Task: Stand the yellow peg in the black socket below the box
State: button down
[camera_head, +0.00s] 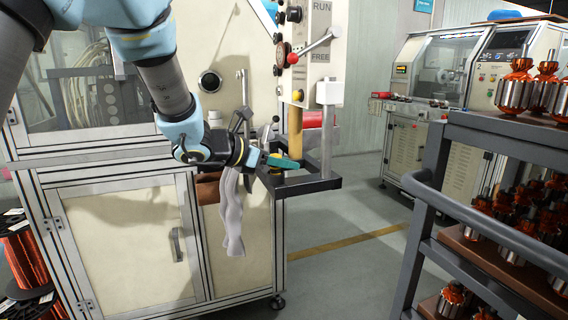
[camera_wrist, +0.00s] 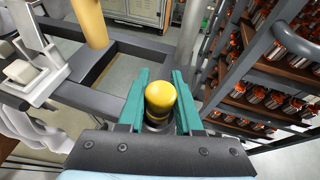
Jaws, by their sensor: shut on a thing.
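The yellow peg (camera_wrist: 160,98) stands between the two green fingers of my gripper (camera_wrist: 161,76) in the wrist view, its rounded top facing the camera. My gripper is shut on it. In the head view my gripper (camera_head: 284,162) is at the dark frame below the box (camera_head: 318,50), and a bit of the peg (camera_head: 277,155) shows above the fingers. A dark round part (camera_wrist: 157,123), perhaps the black socket, shows under the peg. Whether the peg sits in it cannot be told.
A thicker tan-yellow post (camera_head: 295,125) hangs under the box beside my gripper, also in the wrist view (camera_wrist: 90,22). The dark frame (camera_head: 312,185) surrounds an opening. A pale cloth (camera_head: 232,212) hangs left. A rack (camera_head: 455,210) with copper armatures stands at right.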

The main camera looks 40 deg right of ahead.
jog(key=c, duration=0.5)
grip_release()
jog(key=shift+a, duration=0.1)
